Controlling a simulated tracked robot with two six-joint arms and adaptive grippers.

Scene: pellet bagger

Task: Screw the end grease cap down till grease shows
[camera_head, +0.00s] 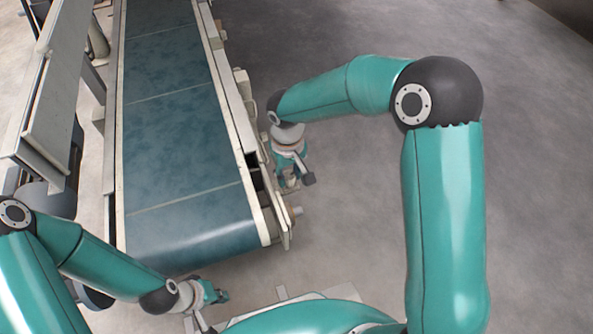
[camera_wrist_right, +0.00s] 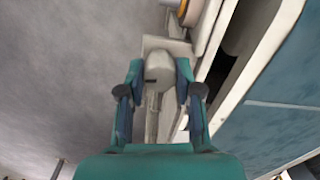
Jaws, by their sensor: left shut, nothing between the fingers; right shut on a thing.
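The end grease cap (camera_wrist_right: 160,66) shows in the right wrist view as a grey, rounded piece beside the conveyor frame. My right gripper (camera_wrist_right: 158,78) is shut on it, one finger on each side. In the head view my right gripper (camera_head: 290,180) is low at the right side of the conveyor's near end, and the cap is too small and covered to make out there. I cannot make out any grease. My left gripper (camera_head: 216,295) is shut and empty, low in front of the conveyor's near end.
The conveyor (camera_head: 180,100) with its teal belt runs away from me. A pale side rail (camera_head: 232,110) borders it close to my right gripper. A tan shaft stub (camera_head: 296,211) sticks out near the end roller. Grey floor (camera_head: 350,210) to the right is clear.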

